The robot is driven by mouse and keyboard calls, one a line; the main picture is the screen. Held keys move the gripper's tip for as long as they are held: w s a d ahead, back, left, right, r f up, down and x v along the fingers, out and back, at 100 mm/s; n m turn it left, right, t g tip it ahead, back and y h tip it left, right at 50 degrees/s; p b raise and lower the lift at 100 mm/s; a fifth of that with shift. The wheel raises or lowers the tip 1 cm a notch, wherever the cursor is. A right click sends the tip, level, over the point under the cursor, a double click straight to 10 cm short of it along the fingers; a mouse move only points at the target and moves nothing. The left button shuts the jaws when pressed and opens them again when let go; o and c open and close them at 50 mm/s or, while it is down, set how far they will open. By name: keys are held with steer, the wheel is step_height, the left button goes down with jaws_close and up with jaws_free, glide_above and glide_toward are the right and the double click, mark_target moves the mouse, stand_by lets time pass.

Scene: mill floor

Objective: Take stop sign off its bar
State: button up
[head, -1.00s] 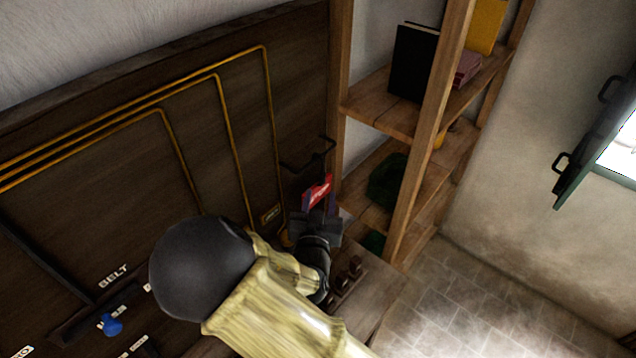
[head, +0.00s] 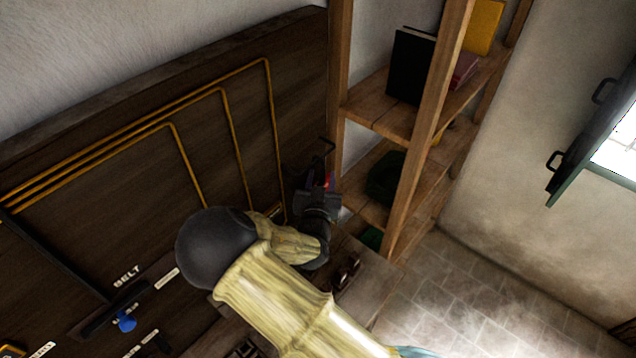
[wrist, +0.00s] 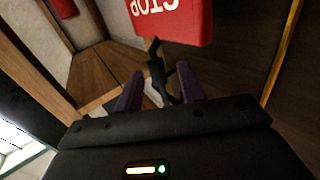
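The stop sign (wrist: 172,20) is a red plate with white lettering, upside down at the top of the wrist view. In the head view only a small red part of the sign (head: 329,182) shows beside my gripper (head: 318,190). In the wrist view my gripper (wrist: 160,78) has its two purple fingers apart, just short of the sign. A black, branching piece (wrist: 157,70) shows between and beyond the fingertips; I cannot tell whether they touch it. The black bar (head: 325,147) sticks out from the dark panel above my gripper, its lower part hidden.
A wooden shelf unit (head: 412,150) with books stands close on the right of my gripper. The dark wall panel (head: 100,190) carries yellow pipes (head: 232,130) and a blue knob (head: 126,322). A wooden ledge (head: 365,285) lies below. Floor is open at the lower right.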

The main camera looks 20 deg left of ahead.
steer(key=shift+w+a, duration=0.1)
steer(key=shift+w, duration=0.55)
jaws_close()
